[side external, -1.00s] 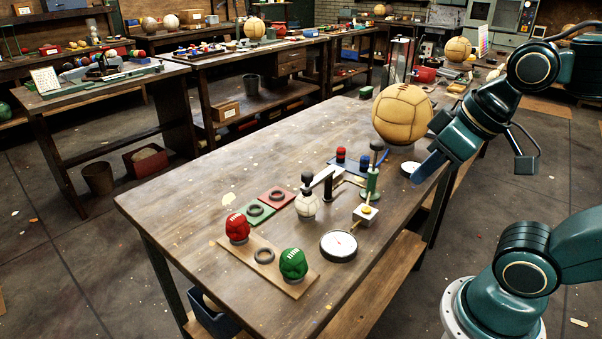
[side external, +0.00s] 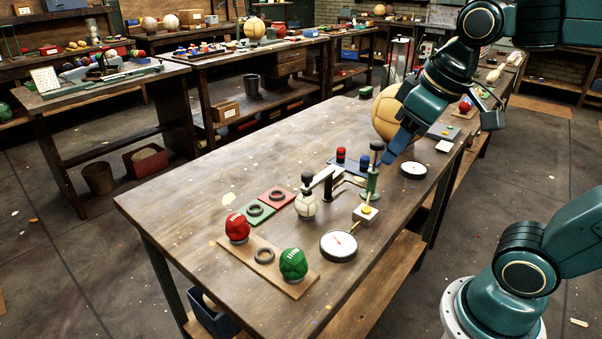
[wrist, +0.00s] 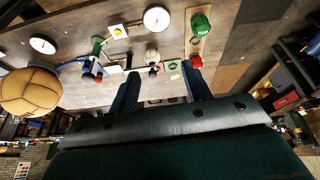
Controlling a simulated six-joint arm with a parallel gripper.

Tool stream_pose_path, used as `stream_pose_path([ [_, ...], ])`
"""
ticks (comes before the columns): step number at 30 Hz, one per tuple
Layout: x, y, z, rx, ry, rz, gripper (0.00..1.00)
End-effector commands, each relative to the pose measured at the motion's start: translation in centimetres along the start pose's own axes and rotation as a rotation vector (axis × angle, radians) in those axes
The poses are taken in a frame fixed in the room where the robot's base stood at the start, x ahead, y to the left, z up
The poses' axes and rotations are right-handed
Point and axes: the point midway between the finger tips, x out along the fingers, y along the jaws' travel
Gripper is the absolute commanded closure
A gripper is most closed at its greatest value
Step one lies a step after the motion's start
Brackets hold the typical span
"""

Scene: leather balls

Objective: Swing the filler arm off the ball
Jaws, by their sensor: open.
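The filler arm (side external: 326,175) is a pale bar on a short dark post. Its black-knobbed end (side external: 307,178) sits over a small cream ball (side external: 306,206) on the bench. That ball (wrist: 152,55) also shows in the wrist view, beyond my fingertips. My gripper (side external: 393,156) has blue fingers and is in the air to the right of and behind the filler arm, apart from it. In the wrist view my gripper (wrist: 160,70) is open with nothing between its fingers. The filler arm's details are hard to make out there.
A green pump (side external: 373,180) stands between my gripper and the filler arm. A large tan ball (side external: 384,115) is behind my gripper, partly covered. A round gauge (side external: 338,246), a red ball (side external: 237,228) and a green ball (side external: 293,264) are nearer.

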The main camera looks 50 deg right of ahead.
Motion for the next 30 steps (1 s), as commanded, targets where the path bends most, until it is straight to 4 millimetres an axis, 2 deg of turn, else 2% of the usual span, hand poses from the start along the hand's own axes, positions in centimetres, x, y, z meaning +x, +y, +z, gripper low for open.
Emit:
stream_pose_path([
  [3, 0.2, 0.5, -2.5, -0.02, -0.044, 0.0, 0.52],
  [14, 2.3, 2.2, -9.5, -0.086, -0.167, -0.01, 0.52],
  [23, 5.7, 3.9, -14.8, -0.139, -0.266, -0.03, 0.52],
  [30, 9.3, 5.3, -18.1, -0.179, -0.342, -0.053, 0.52],
])
